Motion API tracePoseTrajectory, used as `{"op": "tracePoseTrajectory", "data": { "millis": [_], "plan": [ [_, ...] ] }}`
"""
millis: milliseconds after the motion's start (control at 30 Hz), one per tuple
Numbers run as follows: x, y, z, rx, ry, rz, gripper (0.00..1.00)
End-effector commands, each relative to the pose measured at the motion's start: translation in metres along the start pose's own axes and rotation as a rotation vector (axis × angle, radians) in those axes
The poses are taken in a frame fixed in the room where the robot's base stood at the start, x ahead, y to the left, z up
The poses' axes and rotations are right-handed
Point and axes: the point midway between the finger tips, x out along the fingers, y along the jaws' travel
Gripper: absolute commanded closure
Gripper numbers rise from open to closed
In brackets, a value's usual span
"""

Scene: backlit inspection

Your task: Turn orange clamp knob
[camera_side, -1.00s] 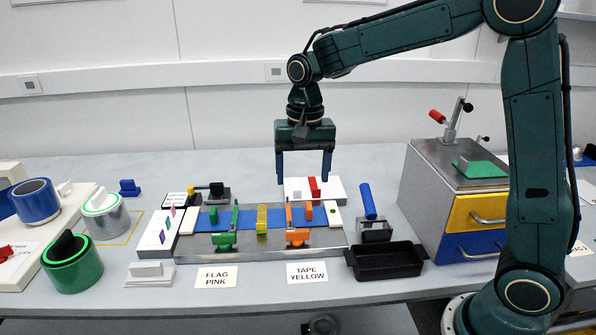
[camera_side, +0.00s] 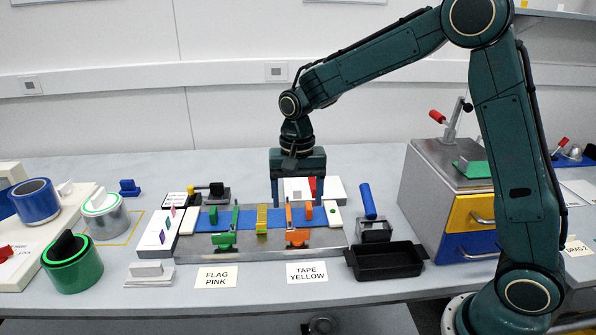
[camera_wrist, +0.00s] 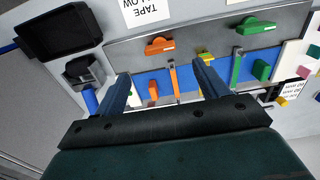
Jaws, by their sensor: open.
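The orange clamp knob (camera_side: 298,236) sits at the front edge of the grey fixture, on the right half, and shows in the wrist view (camera_wrist: 158,46) beyond my fingertips. An upright orange clamp arm (camera_side: 289,215) stands behind it. My gripper (camera_side: 296,203) is open and points down over the back of the fixture, behind the knob and apart from it. In the wrist view the gripper (camera_wrist: 161,72) has the orange arm between its fingers in the picture; whether the fingers straddle it in depth I cannot tell.
A black tray (camera_side: 385,262) and a blue-handled tool (camera_side: 369,205) stand to the right. A "TAPE YELLOW" card (camera_side: 307,272) lies in front.

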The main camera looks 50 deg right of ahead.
Motion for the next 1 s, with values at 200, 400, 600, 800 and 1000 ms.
{"op": "tracePoseTrajectory", "data": {
  "millis": [200,400,600,800,1000],
  "plan": [
    [0.036,0.001,0.001,0.000,-0.003,0.003,0.27],
    [0.064,0.001,0.001,0.000,-0.003,0.004,0.27],
    [0.082,0.000,0.000,0.000,-0.001,0.002,0.27],
    [0.088,0.000,0.000,0.000,0.000,0.000,0.27],
    [0.088,0.000,0.000,0.000,0.000,0.000,0.27]
  ]
}}
